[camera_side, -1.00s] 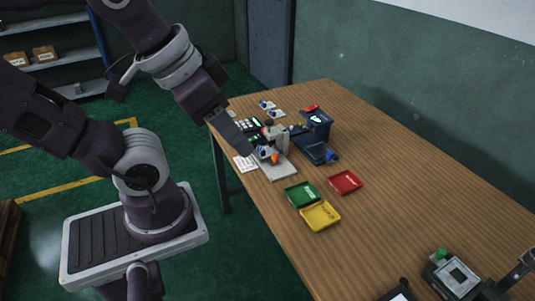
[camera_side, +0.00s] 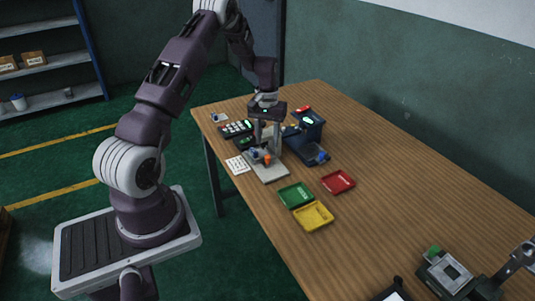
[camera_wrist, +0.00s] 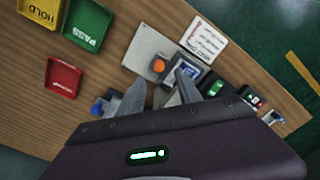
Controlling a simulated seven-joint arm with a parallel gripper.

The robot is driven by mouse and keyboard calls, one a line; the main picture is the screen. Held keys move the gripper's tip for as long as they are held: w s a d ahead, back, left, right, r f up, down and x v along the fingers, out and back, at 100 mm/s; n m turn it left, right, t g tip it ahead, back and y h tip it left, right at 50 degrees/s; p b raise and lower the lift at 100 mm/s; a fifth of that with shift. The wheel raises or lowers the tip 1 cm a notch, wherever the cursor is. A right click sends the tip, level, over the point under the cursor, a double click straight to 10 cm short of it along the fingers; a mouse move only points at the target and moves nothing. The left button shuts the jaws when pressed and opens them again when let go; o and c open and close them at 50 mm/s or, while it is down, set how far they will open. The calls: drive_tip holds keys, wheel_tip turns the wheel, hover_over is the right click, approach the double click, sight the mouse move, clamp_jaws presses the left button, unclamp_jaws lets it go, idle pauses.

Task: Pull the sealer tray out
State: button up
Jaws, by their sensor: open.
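The dark blue sealer (camera_side: 309,122) stands near the far end of the table in the side view, with a small lit display. Its dark tray (camera_side: 306,153) sits low at its front, with a blue knob (camera_side: 322,157) at the tray's near end. The blue knob (camera_wrist: 97,107) also shows in the wrist view, left of my fingers; the rest of the sealer is mostly hidden there by my gripper body. My gripper (camera_side: 267,147) points down with its fingers apart and empty, above a grey fixture left of the tray. Its spread fingers also show in the wrist view (camera_wrist: 160,80).
The grey fixture (camera_side: 270,175) has an orange knob (camera_side: 267,159). Green (camera_side: 296,195), yellow (camera_side: 314,215) and red (camera_side: 338,182) trays lie nearer. A keypad (camera_side: 236,128) and a white card (camera_side: 237,164) lie left.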

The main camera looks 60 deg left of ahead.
sight(267, 156)
wheel_tip(267, 156, down, 6)
drive_tip(key=shift+f, duration=0.25)
drive_tip(key=shift+c, duration=0.4)
drive_tip(key=shift+d, duration=0.1)
clamp_jaws()
idle(0.8)
